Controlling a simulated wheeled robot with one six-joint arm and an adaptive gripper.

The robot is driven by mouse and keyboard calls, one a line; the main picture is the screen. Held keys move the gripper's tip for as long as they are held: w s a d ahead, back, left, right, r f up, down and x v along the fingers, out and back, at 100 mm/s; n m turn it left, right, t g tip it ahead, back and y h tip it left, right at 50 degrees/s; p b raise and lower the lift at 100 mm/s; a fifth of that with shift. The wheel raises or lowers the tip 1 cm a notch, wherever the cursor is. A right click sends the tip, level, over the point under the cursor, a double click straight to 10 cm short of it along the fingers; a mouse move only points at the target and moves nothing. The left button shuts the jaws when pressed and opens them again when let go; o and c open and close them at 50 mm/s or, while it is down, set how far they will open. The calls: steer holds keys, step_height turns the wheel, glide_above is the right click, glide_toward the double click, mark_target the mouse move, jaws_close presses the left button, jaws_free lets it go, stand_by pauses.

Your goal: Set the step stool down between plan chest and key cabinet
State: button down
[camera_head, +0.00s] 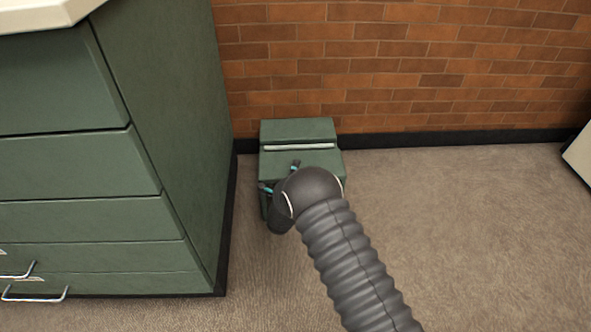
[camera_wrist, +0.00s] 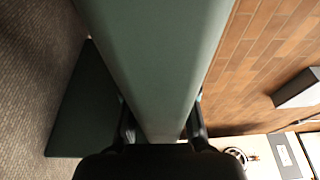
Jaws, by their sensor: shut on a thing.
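The green step stool (camera_head: 298,130) is by the brick wall, just right of the green plan chest (camera_head: 175,130), with a narrow strip of floor between. It has two levels and a pale strip across it. My gripper (camera_head: 280,177) is shut on its near part, and my wrist hides some of it. In the wrist view the stool's green surface (camera_wrist: 155,50) runs between my fingers (camera_wrist: 162,128). I cannot tell whether the stool touches the floor. A pale box (camera_wrist: 298,88) on the wall in the wrist view may be the key cabinet.
A pale piece of furniture (camera_head: 580,155) shows at the right edge. The carpet (camera_head: 450,220) between it and the stool is clear. A dark skirting board (camera_head: 450,137) runs along the wall. Drawer handles (camera_head: 35,293) stick out from the chest's front.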

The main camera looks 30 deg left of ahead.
steer(key=c, duration=0.9)
jaws_free()
steer(key=shift+c, duration=0.2)
steer(key=shift+r, duration=0.1)
steer(key=p+v, duration=0.1)
steer(key=v, duration=1.1)
